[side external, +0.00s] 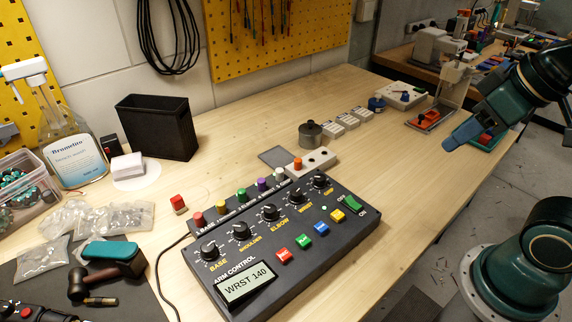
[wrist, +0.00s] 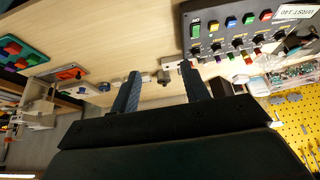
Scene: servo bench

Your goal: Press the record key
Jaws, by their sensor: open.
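A dark arm control box (side external: 205,284) lies on the bench, its display reading "WRST 140". Its front row has a red key (side external: 283,256), a green key (side external: 303,242), a blue key (side external: 321,229) and a yellow key (side external: 338,215). I cannot read which key is marked record. In the wrist view, the red key (wrist: 266,15) is at the upper right, near the display. My gripper (side external: 450,142) is raised at the right, well away from the box. In the wrist view, my gripper (wrist: 160,70) has two blue fingers apart with nothing held between them.
A green ON/OFF rocker (side external: 352,203) and several knobs share the box. Behind it stand a small grey block with an orange button (side external: 298,163) and a dark round weight (side external: 310,133). Bench right of the box is clear.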

